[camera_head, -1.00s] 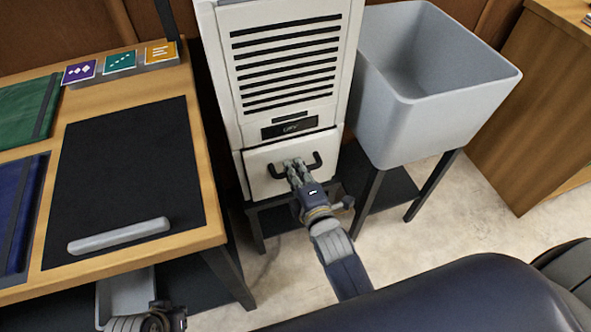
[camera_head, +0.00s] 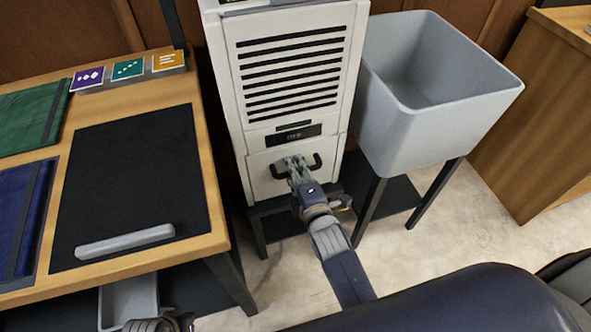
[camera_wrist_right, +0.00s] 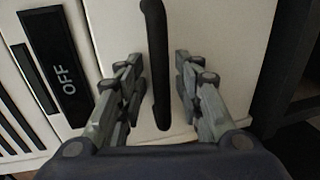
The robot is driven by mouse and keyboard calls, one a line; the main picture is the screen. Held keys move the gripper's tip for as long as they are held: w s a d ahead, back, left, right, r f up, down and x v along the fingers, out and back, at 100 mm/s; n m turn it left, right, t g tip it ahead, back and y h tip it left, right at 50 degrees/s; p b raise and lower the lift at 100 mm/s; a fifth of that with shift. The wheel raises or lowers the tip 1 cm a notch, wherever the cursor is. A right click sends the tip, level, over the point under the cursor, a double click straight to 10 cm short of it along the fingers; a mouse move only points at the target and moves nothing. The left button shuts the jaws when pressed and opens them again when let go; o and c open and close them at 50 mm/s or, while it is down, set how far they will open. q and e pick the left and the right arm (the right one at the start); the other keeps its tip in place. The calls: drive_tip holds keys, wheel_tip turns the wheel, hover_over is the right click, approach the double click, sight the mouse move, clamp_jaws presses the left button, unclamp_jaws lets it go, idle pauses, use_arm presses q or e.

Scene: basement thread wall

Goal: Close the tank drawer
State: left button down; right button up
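The tank drawer (camera_head: 262,178) is the white lower front of the tall white appliance (camera_head: 228,90). It carries a black bar handle (camera_head: 316,162), and its front looks about level with the housing above. My right gripper (camera_head: 297,172) is at the drawer front, over the middle of the handle. In the right wrist view the black handle (camera_wrist_right: 158,60) runs between the two fingers of my right gripper (camera_wrist_right: 158,88). The fingers are apart, with a gap on each side of the handle. Only a piece of my left gripper (camera_head: 155,324) shows at the bottom edge.
A grey tub (camera_head: 425,130) on dark legs stands right of the appliance. A wooden desk (camera_head: 205,243) with a black mat (camera_head: 130,170) and a grey bar (camera_head: 125,242) stands left. A grey bin (camera_head: 125,300) sits under it. Pale floor (camera_head: 300,285) lies open in front.

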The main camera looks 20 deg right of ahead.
drive_tip(key=v, duration=1.2)
idle(0.5)
